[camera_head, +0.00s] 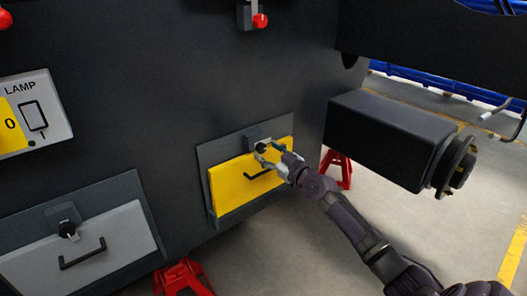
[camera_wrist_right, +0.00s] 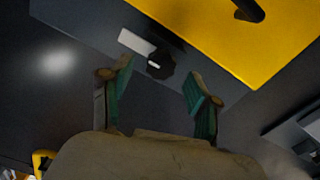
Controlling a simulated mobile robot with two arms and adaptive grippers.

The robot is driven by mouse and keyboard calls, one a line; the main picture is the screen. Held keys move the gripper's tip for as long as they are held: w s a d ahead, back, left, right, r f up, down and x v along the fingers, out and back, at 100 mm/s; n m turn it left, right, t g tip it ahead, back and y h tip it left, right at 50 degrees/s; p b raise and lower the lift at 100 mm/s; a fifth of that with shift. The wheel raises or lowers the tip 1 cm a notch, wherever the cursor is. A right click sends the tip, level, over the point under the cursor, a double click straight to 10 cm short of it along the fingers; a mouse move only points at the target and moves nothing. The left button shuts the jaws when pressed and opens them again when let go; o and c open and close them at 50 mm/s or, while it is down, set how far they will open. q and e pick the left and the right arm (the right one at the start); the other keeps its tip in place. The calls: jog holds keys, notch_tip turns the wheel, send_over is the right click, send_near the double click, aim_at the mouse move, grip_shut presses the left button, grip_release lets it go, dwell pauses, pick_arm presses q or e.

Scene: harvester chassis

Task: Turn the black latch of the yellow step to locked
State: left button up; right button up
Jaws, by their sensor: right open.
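The yellow step (camera_head: 236,187) is a yellow panel with a black bar handle (camera_head: 257,174), set in a dark frame on the chassis side. Its black latch (camera_head: 261,147) is a small knob on a dark bracket above the panel's top edge. In the right wrist view the latch (camera_wrist_right: 160,64) shows a small white mark and lies between and beyond the fingertips. My right gripper (camera_head: 270,156) is open just in front of the latch. In the wrist view its two green-padded fingers (camera_wrist_right: 160,85) stand apart with nothing between them. I cannot tell whether a finger touches the latch. My left gripper is not in view.
A grey step panel (camera_head: 100,250) with its own black latch (camera_head: 67,229) and handle is at lower left. A lamp plate (camera_head: 40,110) is above it. Red stands (camera_head: 337,168) are on the floor. A dark axle beam (camera_head: 390,135) juts out right of my right gripper.

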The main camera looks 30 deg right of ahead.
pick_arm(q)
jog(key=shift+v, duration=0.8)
pick_arm(e)
jog(key=shift+w+a, duration=0.15)
jog(key=shift+w, duration=1.15)
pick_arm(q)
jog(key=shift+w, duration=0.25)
pick_arm(e)
jog(key=shift+c, duration=0.3)
jog(key=c, duration=1.1)
